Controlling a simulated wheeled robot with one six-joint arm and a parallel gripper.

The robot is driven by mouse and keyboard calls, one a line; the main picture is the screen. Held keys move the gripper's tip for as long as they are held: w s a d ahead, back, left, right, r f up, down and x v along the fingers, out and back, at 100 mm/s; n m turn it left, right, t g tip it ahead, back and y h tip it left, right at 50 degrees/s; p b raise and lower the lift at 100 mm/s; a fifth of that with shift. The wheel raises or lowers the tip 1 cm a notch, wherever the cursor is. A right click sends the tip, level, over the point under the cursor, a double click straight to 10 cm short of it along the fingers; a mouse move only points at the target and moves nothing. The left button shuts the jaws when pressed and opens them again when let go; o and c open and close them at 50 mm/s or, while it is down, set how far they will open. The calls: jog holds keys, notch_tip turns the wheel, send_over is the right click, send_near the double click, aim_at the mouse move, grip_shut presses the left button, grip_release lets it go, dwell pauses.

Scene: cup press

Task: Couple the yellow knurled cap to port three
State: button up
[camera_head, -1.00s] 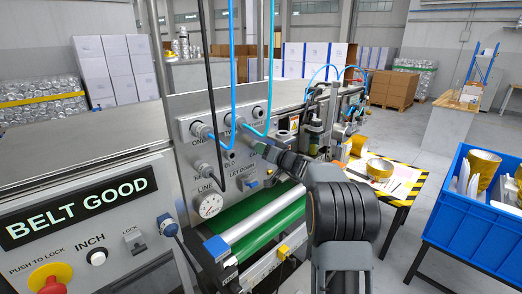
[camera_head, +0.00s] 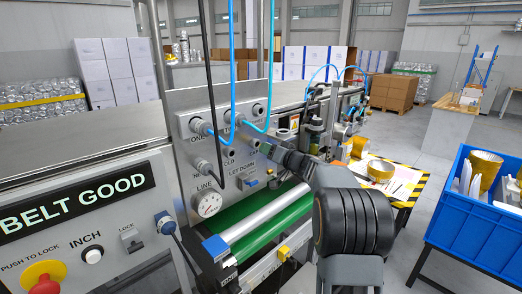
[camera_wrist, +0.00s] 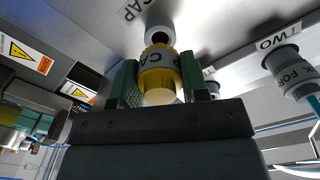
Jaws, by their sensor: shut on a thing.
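In the wrist view the yellow cap (camera_wrist: 158,78), with a pale band lettered "CA", sits between the green pads of my gripper (camera_wrist: 160,72). My gripper is shut on it. A round metal stub (camera_wrist: 158,36) with a dark end shows just beyond the cap, beside a "CAP" label; I cannot tell whether they touch. In the head view my gripper (camera_head: 264,152) is close to the grey port panel (camera_head: 180,108), and the cap cannot be made out there. A bare port stub (camera_head: 257,110), top right on the panel, is probably port three; its label is unclear.
Port two (camera_wrist: 284,62) shows at right in the wrist view. Blue hoses (camera_head: 233,60) and a black hose (camera_head: 209,75) hang before the panel. A blue crate (camera_head: 470,220) stands at right.

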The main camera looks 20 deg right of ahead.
jog(key=shift+s+d, duration=0.1)
jog(key=shift+s, duration=0.2)
jog(key=b+v, duration=0.5)
notch_tip(320, 180, up, 13)
jog(key=s+p, duration=0.2)
jog(key=p, duration=0.2)
jog(key=shift+d+p, duration=0.4)
jog(key=shift+w, duration=0.2)
jog(key=shift+x, duration=2.8)
jog(key=shift+b, duration=1.15)
